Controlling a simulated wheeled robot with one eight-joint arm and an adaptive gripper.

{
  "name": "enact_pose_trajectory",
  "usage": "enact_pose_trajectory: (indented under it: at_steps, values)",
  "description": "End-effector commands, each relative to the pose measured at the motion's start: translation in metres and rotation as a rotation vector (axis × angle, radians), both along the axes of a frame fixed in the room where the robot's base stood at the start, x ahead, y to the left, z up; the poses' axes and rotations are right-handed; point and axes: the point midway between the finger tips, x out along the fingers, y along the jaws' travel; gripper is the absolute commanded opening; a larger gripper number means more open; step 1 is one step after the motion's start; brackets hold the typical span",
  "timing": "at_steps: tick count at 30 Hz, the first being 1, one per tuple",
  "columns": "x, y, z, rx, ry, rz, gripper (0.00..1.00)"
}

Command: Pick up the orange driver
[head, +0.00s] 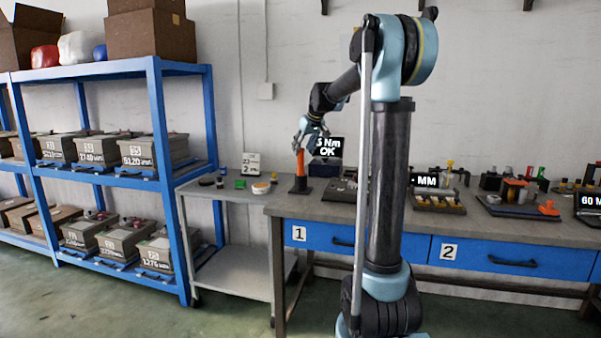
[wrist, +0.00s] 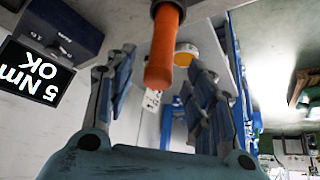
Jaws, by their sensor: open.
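The orange driver (head: 300,163) stands upright in a dark stand (head: 300,186) at the left end of the workbench in the head view. My gripper (head: 306,139) is just above its top end. In the wrist view the orange handle (wrist: 163,55) hangs down from the top of the picture between the two spread finger pairs of my gripper (wrist: 160,75). The fingers are open, with a gap visible on each side of the handle.
A "5 Nm OK" display (head: 328,147) stands close behind and right of the driver; it also shows in the wrist view (wrist: 35,75). A grey cart (head: 232,194) with small items is to the left. More tools and trays line the workbench (head: 400,213).

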Motion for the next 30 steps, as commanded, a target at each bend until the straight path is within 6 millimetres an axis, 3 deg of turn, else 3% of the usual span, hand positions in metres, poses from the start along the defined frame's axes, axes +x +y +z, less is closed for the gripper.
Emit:
enact_pose_trajectory:
  at_steps: [9,16,17,23,30]
  values:
    - [0.022,0.011,-0.031,0.000,0.000,-0.001,0.49]
    - [0.023,0.011,-0.034,0.000,0.000,-0.001,0.49]
    - [0.023,0.011,-0.034,0.000,0.000,-0.001,0.47]
    - [0.023,0.011,-0.033,0.000,0.000,0.000,0.01]
    - [0.023,0.011,-0.033,0.000,-0.001,0.000,0.00]
